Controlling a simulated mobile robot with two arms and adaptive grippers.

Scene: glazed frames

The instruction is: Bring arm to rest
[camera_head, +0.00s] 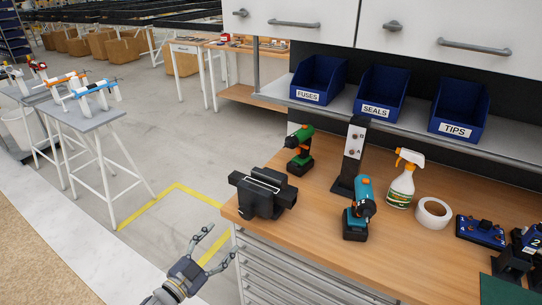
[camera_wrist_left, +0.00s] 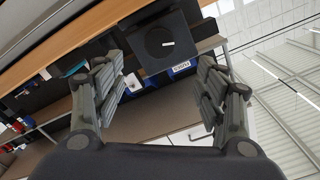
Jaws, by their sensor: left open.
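My left gripper (camera_head: 220,240) is in the lower middle of the head view, beside the left front corner of the wooden workbench (camera_head: 290,228). Its two fingers are spread apart with nothing between them. The left wrist view also shows the gripper (camera_wrist_left: 160,78), with fingers wide apart. Beyond them is a dark square block that I cannot name for certain. Part of my left forearm is cut off by the bottom edge of the head view. My right gripper is not in view.
A black vise (camera_head: 262,193) sits at the bench corner nearest the gripper.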

